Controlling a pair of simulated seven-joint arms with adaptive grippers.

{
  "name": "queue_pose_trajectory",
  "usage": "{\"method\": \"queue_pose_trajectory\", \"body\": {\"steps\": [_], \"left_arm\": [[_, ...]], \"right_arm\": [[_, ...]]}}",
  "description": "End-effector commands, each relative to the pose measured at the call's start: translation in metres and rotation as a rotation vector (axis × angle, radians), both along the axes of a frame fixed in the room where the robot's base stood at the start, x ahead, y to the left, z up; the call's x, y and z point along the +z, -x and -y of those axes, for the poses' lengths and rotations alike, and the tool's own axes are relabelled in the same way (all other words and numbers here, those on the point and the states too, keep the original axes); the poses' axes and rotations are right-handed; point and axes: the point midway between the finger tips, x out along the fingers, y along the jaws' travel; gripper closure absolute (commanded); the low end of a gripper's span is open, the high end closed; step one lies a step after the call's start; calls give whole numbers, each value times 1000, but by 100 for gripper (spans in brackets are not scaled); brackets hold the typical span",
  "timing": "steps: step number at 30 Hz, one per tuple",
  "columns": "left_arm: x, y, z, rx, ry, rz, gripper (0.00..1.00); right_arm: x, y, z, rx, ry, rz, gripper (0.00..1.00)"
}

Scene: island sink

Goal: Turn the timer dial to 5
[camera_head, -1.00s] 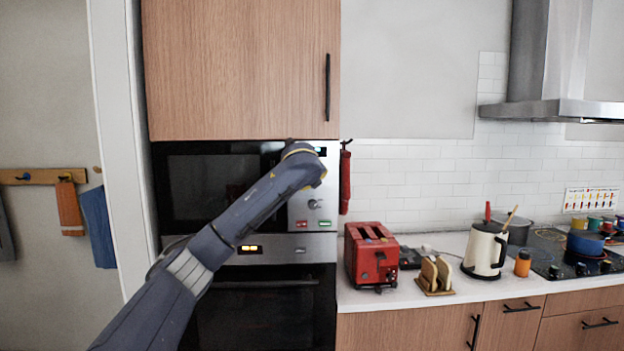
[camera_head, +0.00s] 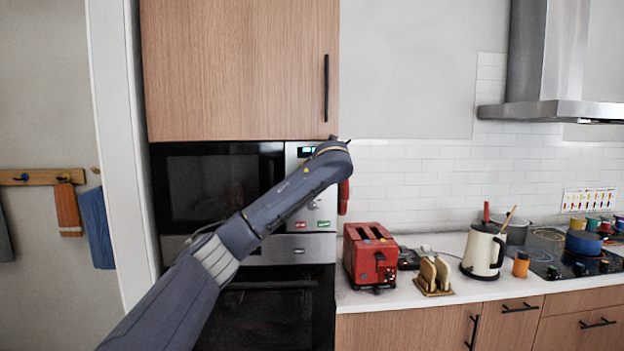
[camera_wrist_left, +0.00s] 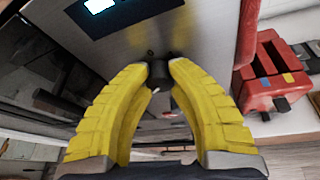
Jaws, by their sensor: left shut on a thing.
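The timer dial is a small dark round knob (camera_wrist_left: 160,72) on the steel control panel (camera_wrist_left: 200,30) of the built-in microwave. In the left wrist view my left gripper (camera_wrist_left: 160,66) has its two yellow fingers closed with their tips on either side of the dial, gripping it. In the head view my left arm reaches up to the microwave panel (camera_head: 305,212), and its wrist covers the gripper and the dial. A lit display shows on the panel in the head view (camera_head: 306,152). The dial's number marks cannot be read. My right gripper is in neither view.
A red toaster (camera_head: 371,256) stands on the counter right of the oven column, with a toast rack (camera_head: 434,277) and a white kettle (camera_head: 484,250) beyond it. A red item (camera_head: 343,197) hangs at the panel's right edge. A wooden cabinet (camera_head: 235,70) sits above.

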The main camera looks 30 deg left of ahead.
Motion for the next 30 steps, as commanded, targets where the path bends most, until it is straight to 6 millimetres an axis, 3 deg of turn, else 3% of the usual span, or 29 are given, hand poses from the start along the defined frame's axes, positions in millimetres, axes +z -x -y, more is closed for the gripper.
{"method": "queue_pose_trajectory", "body": {"steps": [12,30], "left_arm": [[5,0,0,3,-186,-128,100],[5,0,1,1,-230,-159,100]], "right_arm": [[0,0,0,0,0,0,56],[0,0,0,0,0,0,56]]}}
